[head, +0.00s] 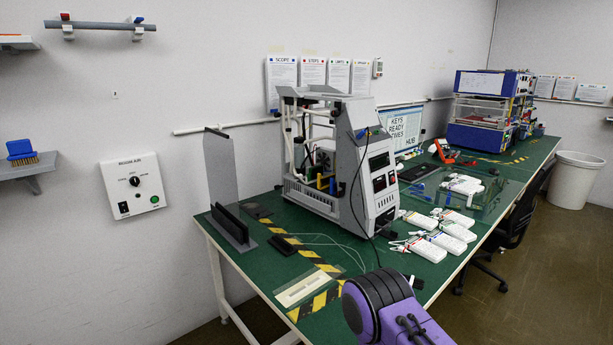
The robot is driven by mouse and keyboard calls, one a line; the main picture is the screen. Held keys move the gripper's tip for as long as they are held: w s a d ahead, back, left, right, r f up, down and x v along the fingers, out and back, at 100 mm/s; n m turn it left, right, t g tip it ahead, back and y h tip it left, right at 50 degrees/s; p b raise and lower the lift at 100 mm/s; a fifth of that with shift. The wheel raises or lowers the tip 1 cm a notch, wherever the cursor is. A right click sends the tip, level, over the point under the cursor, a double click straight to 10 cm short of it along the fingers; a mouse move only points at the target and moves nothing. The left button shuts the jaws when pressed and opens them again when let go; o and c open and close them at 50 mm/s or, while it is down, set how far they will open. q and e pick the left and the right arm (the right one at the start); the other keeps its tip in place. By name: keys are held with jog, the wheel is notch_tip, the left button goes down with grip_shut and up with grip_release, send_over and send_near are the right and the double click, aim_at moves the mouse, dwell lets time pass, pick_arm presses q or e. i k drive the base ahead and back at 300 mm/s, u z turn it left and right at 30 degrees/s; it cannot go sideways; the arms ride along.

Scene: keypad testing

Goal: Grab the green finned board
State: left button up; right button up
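I cannot pick out a green finned board for certain in the head view. The bench top (262,265) is itself dark green, so a small green board does not stand out on it. Neither gripper's fingers show. A purple and dark part of my own arm is at the bottom centre-right, over the near edge of the bench, and hides some of it.
A large grey test machine (345,165) stands mid-bench. Several white keypad units (440,235) lie to its right, before a clear-walled tray (488,208). A black chair (512,225) is at the right.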

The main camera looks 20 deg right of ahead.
aim_at(312, 175)
jog(key=k, duration=1.65)
jog(key=u, duration=0.45)
jog(key=i, duration=3.9)
jog(key=z, duration=1.65)
jog(key=i, duration=0.45)
jog(key=z, duration=0.35)
